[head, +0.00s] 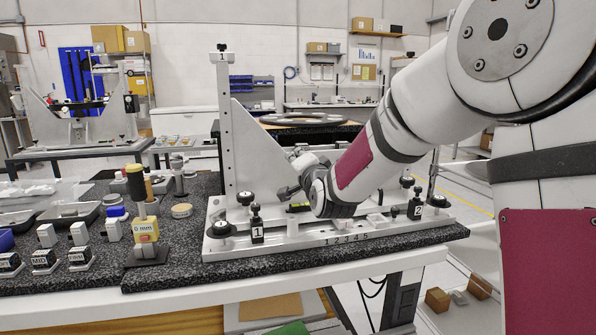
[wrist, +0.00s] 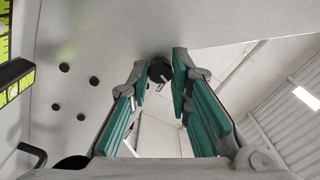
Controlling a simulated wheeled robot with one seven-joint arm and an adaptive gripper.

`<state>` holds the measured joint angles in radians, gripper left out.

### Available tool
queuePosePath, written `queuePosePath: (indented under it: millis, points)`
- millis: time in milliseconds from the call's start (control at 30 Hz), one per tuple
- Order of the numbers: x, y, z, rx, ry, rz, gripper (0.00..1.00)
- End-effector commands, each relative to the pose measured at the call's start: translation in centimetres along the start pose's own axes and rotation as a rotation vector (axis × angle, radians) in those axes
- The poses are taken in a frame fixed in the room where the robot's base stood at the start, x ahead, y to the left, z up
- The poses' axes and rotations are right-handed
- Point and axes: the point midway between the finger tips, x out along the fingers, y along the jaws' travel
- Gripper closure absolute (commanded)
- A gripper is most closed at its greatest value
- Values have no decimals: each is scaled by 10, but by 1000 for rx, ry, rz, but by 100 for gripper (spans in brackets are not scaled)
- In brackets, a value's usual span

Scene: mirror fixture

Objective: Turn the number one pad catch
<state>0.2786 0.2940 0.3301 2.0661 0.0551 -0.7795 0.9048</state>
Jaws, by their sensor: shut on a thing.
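The pale fixture (head: 330,238) has a tall upright post and a triangular plate. A black block marked 1 (head: 257,236) with a knob stands at its front left. One marked 2 (head: 415,211) stands at its right. My gripper (head: 281,192) is low beside the triangular plate, partly hidden by my own wrist. In the wrist view, its teal-padded fingers (wrist: 160,88) are shut on a dark round knob (wrist: 159,70) at their tips. I cannot tell from the head view which knob or catch this is.
Black knobs (head: 245,198) and (head: 221,228) stand at the fixture's left end. A yellow 0 mm block (head: 145,230) and small marked blocks (head: 44,260) sit left on the dark speckled top. A yellow-green level (wrist: 10,85) shows at the wrist view's left edge.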

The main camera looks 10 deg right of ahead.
Motion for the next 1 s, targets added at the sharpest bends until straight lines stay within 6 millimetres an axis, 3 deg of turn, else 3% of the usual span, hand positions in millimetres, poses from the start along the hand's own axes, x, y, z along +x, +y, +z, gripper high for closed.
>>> queuePosePath:
  millis: [400, 1000]
  points:
    - [0, 1, 2, -262, -2, -1, 100]
    - [0, 0, 2, -333, -4, 0, 100]
